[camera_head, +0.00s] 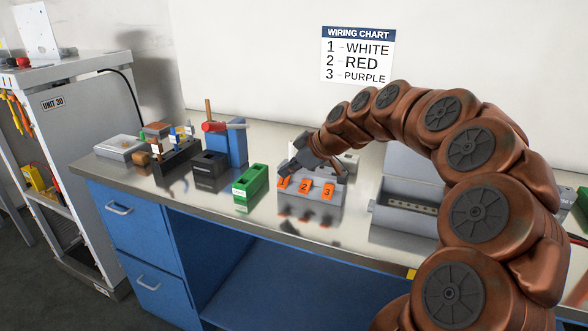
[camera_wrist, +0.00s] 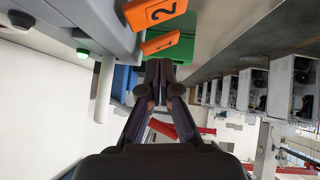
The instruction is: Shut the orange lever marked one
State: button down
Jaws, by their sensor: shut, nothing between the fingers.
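The orange lever marked 1 (camera_head: 283,184) sits at the left end of a row on a grey connector block (camera_head: 297,207) on the bench. The levers marked 2 (camera_head: 304,187) and 3 (camera_head: 328,191) are to its right. My gripper (camera_head: 285,171) is shut and empty, its tip right by lever 1 and hiding part of it. In the wrist view, lever 1 (camera_wrist: 160,43) shows just beyond my closed fingertips (camera_wrist: 159,66), with lever 2 (camera_wrist: 154,11) past it. I cannot tell whether the fingertips touch lever 1.
A green block (camera_head: 251,187) stands left of the levers, with a black block (camera_head: 209,171) beyond it. A blue stand (camera_head: 232,143) with a red tool is behind. An open grey box (camera_head: 405,217) is on the right. A wiring chart (camera_head: 358,55) hangs on the wall.

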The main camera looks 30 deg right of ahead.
jog(key=s+r, duration=0.9)
jog(key=shift+d+r, duration=0.2)
jog(key=shift+r, duration=0.05)
dwell(0.3)
